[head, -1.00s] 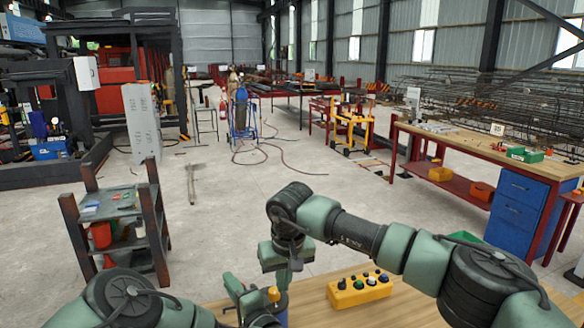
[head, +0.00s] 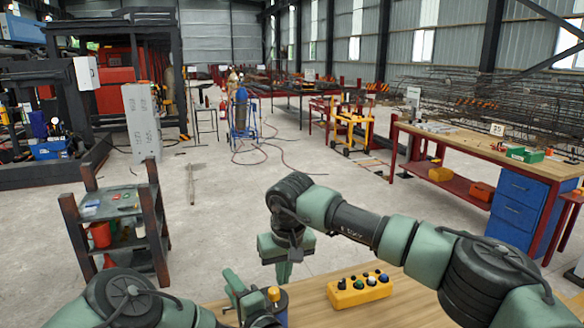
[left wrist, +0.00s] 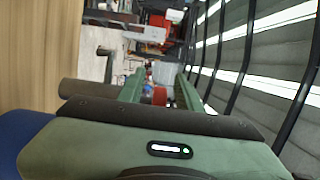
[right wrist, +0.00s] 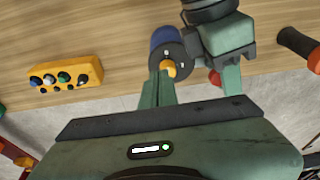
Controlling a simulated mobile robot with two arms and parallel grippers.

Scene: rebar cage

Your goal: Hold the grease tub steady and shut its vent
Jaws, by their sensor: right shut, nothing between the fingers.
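The grease tub (head: 281,310) is a blue cylinder with a dark lid at the table's near edge; it also shows in the right wrist view (right wrist: 162,38). A yellow-orange knob (head: 273,294), likely the vent, stands up from its lid. I cannot tell the vent's state. My left gripper (head: 237,283) is beside the tub, on its left. Its fingers stand apart in the left wrist view (left wrist: 160,92), with blue, likely the tub's side (left wrist: 20,135), close by. My right gripper (head: 285,272) is shut and empty, pointing down just above the knob (right wrist: 168,69).
A yellow button box (head: 359,289) with several coloured knobs sits on the wooden table right of the tub. A dark handle with an orange end (right wrist: 298,44) lies at the right in the right wrist view. A dark shelf rack (head: 118,225) stands to the left on open floor.

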